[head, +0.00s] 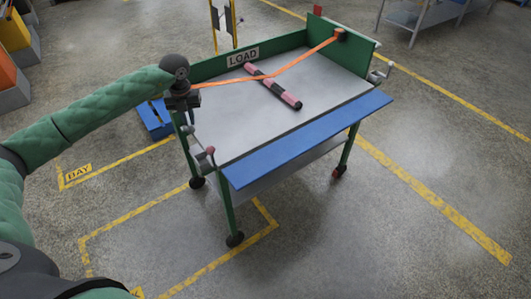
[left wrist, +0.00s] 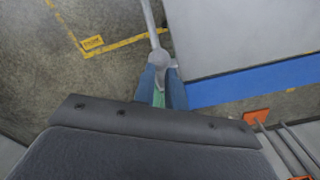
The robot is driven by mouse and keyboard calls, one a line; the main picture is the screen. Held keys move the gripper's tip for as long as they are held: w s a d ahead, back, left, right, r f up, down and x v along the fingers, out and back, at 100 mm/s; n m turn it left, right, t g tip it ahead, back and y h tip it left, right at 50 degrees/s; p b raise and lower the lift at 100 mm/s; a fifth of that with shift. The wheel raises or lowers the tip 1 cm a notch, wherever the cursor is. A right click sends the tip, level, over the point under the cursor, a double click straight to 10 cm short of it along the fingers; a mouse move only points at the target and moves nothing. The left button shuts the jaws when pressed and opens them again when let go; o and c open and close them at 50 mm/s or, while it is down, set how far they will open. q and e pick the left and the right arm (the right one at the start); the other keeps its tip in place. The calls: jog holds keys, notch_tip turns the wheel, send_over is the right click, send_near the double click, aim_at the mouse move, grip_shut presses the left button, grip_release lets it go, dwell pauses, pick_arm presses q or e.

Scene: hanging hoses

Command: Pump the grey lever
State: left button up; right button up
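My left gripper (head: 183,103) is at the left side of the green cart, pointing down. A grey lever shows in the left wrist view (left wrist: 150,22) as a rod from the top edge to a rounded grey end. That end lies at the tips of my left fingers (left wrist: 162,82). The fingers stand a little apart with green showing between them. I cannot tell whether they press on the lever. An orange strap (head: 300,62) runs from behind my left gripper across the cart to the back right corner. Its left end is hidden. My right gripper is not in view.
A pink and black roll (head: 272,86) lies on the grey cart top (head: 235,125) under the strap. A grey rod with a red end (head: 211,150) stands at the left edge. A blue board (head: 305,137) lines the front. A crank (head: 380,75) is at the right. Floor in front is clear.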

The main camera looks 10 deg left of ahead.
aim_at(193, 131)
pick_arm(q)
jog(key=shift+a+r, duration=0.1)
jog(key=shift+r, duration=0.05)
dwell(0.4)
jog(key=shift+s+d+f+b, duration=0.2)
jog(key=shift+f+b, duration=0.3)
jog(key=shift+f, duration=0.25)
jog(key=shift+s+d+f+b, duration=0.1)
jog(key=shift+d+f+b, duration=0.15)
jog(key=shift+f+b, duration=0.35)
jog(key=shift+s+d+f+b, duration=0.2)
jog(key=shift+f+b, duration=0.15)
jog(key=shift+f, duration=0.65)
jog(key=shift+s+d+f+b, duration=0.1)
jog(key=shift+d+f+b, duration=0.05)
jog(key=shift+f+b, duration=0.55)
jog(key=shift+s+d+f+b, duration=0.15)
jog(key=shift+f+b, duration=0.3)
jog(key=shift+f, duration=0.4)
